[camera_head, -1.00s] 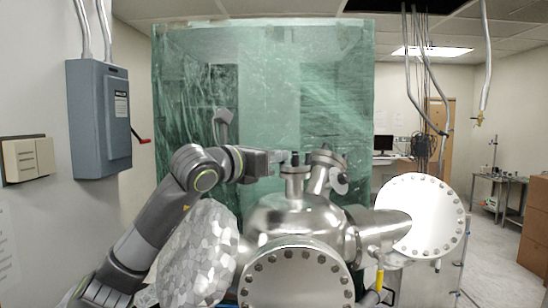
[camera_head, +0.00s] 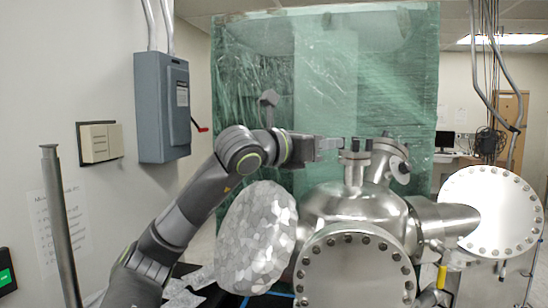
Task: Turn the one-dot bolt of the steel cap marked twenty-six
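The steel chamber (camera_head: 372,206) has several bolted caps: a small upright one on top (camera_head: 355,158), a small tilted one beside it (camera_head: 392,158), a large front one (camera_head: 355,275) and a large one at right (camera_head: 492,210). No number or dot marks are readable. My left gripper (camera_head: 335,144) points right, at the left edge of the small upright cap. I cannot tell whether it touches the cap or whether its fingers are open. My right gripper is not in view.
A foil-wrapped round part (camera_head: 257,238) stands below my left arm. A grey switch box (camera_head: 163,107) with a red lever hangs on the left wall. A metal post (camera_head: 62,225) stands at lower left. Green plastic sheeting (camera_head: 325,85) hangs behind the chamber.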

